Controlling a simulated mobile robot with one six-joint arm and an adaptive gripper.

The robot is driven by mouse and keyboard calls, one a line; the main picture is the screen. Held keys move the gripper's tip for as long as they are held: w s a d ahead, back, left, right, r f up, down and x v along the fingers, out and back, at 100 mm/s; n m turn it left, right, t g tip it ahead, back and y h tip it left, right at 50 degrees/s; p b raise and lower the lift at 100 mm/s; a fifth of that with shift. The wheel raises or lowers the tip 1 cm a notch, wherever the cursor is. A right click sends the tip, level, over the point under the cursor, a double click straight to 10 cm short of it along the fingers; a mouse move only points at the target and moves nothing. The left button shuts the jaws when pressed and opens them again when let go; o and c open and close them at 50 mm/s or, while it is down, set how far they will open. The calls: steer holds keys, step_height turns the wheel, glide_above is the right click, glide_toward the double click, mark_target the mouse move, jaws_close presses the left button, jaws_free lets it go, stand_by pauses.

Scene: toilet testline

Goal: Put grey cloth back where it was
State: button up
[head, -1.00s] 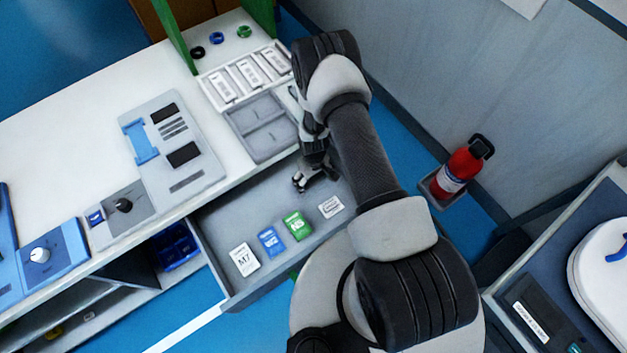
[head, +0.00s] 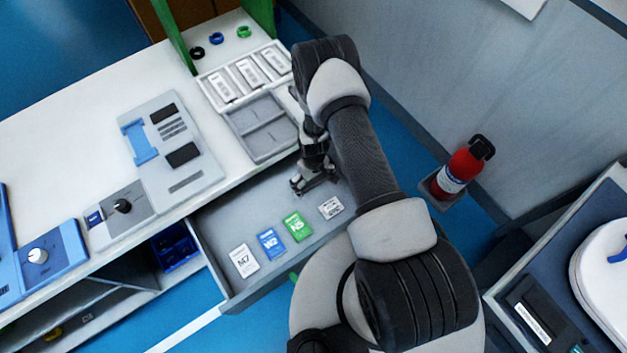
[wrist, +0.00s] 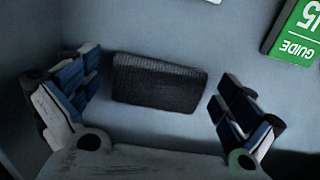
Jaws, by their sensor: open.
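The grey cloth (wrist: 158,83) shows in the wrist view as a dark, ribbed, folded block lying on the drawer floor. My gripper (wrist: 155,95) is open, with one finger to the left of the cloth and the other to its right, both apart from it. In the head view my gripper (head: 314,186) is inside the open drawer (head: 225,225), near its back right part. I cannot make out the cloth in the head view; my gripper and arm cover that spot.
In the drawer lie a white M7 card (head: 243,261), a blue card (head: 271,244), a green N5 card (head: 297,226) and a small white label card (head: 330,207). A grey tray (head: 262,128) sits on the counter above. A red bottle (head: 465,165) stands at the right wall.

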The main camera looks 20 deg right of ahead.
step_height(320, 180, up, 12)
steer(key=p, duration=0.3)
step_height(320, 180, up, 30)
steer(key=m+t, duration=0.2)
glide_above(313, 181)
steer(key=s+r+t, duration=0.1)
steer(key=s+r, duration=0.9)
steer(key=r, duration=0.3)
steer(key=s+r+m+t, duration=0.1)
steer(key=s+r, duration=0.4)
steer(key=s, duration=0.6)
steer(key=shift+s+m+t, duration=0.3)
steer(key=shift+f, duration=0.1)
